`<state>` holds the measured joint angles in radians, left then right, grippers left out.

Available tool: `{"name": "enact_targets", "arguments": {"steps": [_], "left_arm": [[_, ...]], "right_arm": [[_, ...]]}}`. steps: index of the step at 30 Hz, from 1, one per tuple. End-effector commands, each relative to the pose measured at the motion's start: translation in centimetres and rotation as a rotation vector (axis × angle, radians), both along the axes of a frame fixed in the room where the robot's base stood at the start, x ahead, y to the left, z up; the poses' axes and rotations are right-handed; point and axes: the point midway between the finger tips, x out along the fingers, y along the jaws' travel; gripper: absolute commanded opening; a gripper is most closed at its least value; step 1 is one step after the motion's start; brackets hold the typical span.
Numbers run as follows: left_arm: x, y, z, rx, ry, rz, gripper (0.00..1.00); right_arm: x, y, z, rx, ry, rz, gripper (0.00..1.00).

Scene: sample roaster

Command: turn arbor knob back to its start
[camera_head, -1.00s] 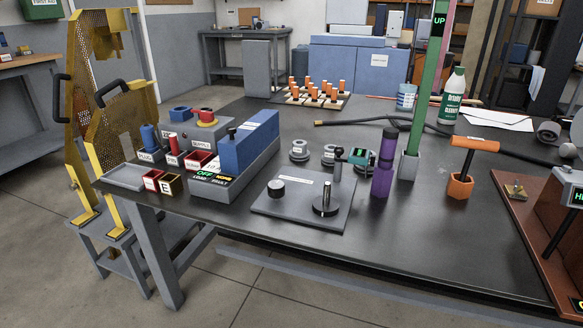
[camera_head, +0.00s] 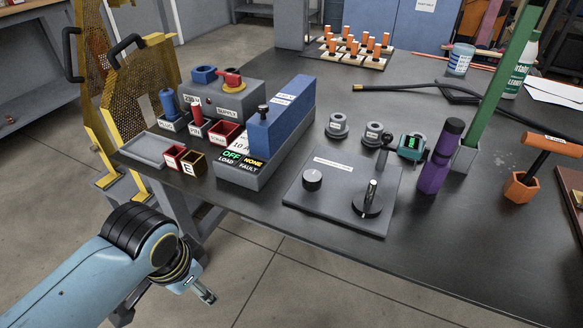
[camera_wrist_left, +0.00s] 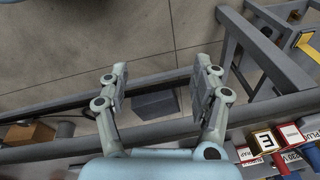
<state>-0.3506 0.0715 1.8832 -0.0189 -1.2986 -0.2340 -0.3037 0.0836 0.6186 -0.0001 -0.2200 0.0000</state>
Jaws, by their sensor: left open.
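A grey plate (camera_head: 300,205) lies near the front edge of the dark table. I cannot read the plate's label, so which part is the arbor knob is unclear. My left gripper (camera_head: 206,294) is in the lower left of the head view, in front of the table and well apart from the plate. In the left wrist view its two fingers (camera_wrist_left: 160,68) are spread with nothing between them. My right gripper is not in view.
Left of the plate stands a grey unit with a blue block (camera_head: 282,115), beside small red and brass boxes (camera_head: 193,163). A teal device (camera_head: 411,146), a purple cylinder (camera_head: 440,158) and a green post (camera_head: 505,75) stand right of it. The table's front edge lies between gripper and plate.

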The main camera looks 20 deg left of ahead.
Motion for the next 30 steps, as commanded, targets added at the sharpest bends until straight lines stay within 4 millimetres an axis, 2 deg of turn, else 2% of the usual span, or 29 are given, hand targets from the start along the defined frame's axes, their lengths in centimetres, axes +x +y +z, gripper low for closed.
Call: {"name": "enact_targets", "arguments": {"steps": [1, 8, 13, 17, 18, 21, 25, 27, 30], "left_arm": [[1.4, -0.3, 0.5, 0.007, 0.007, -0.046, 0.65], [7.5, -1.9, 1.8, 0.037, 0.063, -0.316, 0.65], [12.8, -3.8, 3.7, 0.053, 0.106, -0.559, 0.65], [18.4, -6.2, 7.3, 0.063, 0.142, -0.842, 0.65], [20.3, -7.2, 8.8, 0.066, 0.154, -0.950, 0.65], [24.0, -9.3, 12.5, 0.074, 0.183, -1.202, 0.65], [26.7, -11.0, 16.1, 0.081, 0.204, -1.419, 0.65], [27.4, -11.5, 17.0, 0.082, 0.211, -1.484, 0.65], [27.7, -11.8, 17.0, 0.084, 0.217, -1.525, 0.65]], "right_arm": [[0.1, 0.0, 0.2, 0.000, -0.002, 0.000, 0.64], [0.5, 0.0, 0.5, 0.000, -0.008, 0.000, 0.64], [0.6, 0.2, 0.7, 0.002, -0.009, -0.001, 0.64], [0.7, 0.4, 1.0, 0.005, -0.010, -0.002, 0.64], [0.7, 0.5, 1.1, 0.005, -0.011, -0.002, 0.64], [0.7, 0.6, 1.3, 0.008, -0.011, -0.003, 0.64], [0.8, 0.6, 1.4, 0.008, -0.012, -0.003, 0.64], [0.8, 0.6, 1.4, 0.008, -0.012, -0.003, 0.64], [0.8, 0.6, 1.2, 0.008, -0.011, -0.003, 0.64]]}}
